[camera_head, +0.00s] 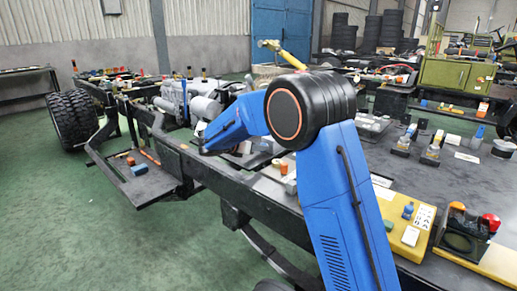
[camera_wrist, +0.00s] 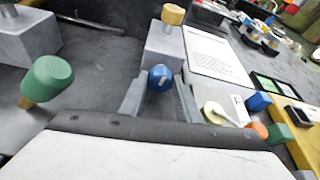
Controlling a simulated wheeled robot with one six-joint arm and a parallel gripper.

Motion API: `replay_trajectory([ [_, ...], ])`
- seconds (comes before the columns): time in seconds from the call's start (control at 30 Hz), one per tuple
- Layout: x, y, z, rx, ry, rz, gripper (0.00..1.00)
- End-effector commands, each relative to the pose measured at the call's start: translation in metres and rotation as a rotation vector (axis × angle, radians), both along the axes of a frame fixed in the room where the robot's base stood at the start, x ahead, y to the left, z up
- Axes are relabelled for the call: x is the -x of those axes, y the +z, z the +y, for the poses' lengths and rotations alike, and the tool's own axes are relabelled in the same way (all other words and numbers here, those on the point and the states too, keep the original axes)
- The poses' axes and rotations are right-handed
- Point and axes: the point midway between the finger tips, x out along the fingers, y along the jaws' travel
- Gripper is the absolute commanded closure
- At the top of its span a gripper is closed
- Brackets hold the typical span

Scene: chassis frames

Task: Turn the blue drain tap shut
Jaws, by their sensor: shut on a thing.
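The blue drain tap (camera_wrist: 160,76) shows as a round blue knob in the middle of the wrist view. My gripper (camera_wrist: 159,88) is shut on it, with one grey finger on each side of the knob. The tap's stem and lower part are hidden. A grey block with a yellow-topped knob (camera_wrist: 173,14) stands right behind the tap. In the head view my blue arm reaches left over the chassis, and I cannot make out the tap or the fingertips there.
A green knob (camera_wrist: 47,80) stands left of my gripper. A white panel (camera_wrist: 215,55) lies to the right, near a white round-ended lever (camera_wrist: 216,112) and a blue block (camera_wrist: 259,101). In the head view, a yellow control box (camera_head: 405,225) sits at the chassis edge.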

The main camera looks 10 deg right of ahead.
Motion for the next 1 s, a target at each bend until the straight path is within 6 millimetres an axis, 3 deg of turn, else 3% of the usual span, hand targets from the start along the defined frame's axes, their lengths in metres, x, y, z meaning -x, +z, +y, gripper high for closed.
replay_trajectory([
  [1.0, 0.0072, -0.0024, -0.0047, -0.489, 0.0, -0.672, 0.92],
])
